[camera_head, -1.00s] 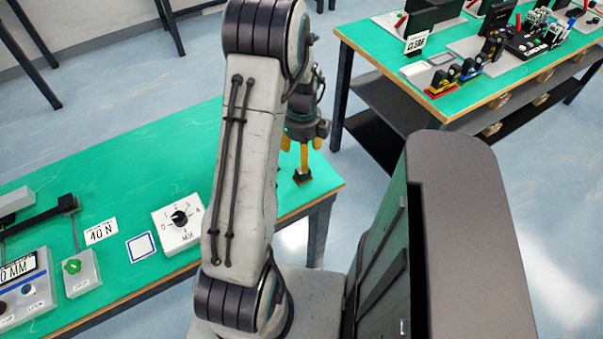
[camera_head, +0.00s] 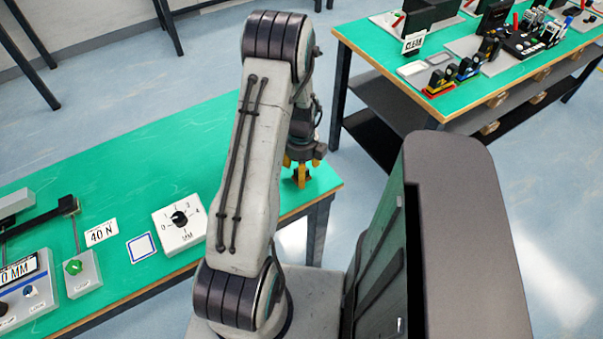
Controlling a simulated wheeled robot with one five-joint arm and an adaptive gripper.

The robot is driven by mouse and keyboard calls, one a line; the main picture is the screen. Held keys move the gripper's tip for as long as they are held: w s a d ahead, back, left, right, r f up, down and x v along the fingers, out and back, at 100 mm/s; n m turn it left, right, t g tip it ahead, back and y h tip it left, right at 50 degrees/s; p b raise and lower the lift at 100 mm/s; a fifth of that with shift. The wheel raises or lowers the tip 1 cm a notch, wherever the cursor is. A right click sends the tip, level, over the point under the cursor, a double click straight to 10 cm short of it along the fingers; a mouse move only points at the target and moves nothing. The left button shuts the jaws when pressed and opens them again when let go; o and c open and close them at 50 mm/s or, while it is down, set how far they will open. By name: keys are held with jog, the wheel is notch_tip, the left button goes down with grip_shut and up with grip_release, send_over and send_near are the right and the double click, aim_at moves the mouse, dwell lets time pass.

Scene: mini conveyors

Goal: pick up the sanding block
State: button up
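A small brown and dark block, which I take to be the sanding block (camera_head: 304,178), is near the right end of the left green table (camera_head: 130,185). My gripper (camera_head: 300,172), with yellow fingers pointing down, is low over the table right at the block. The fingers hide most of the block. I cannot tell whether they touch it or whether they have closed around it.
A dial box (camera_head: 179,223), a blue-framed square (camera_head: 142,248) and a "40 N" sign (camera_head: 101,232) lie on the same table to the left. A second green table (camera_head: 470,88) with several devices stands at the back right. The table's middle is clear.

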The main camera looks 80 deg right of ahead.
jog(key=shift+o, duration=0.2)
jog(key=c, duration=1.4)
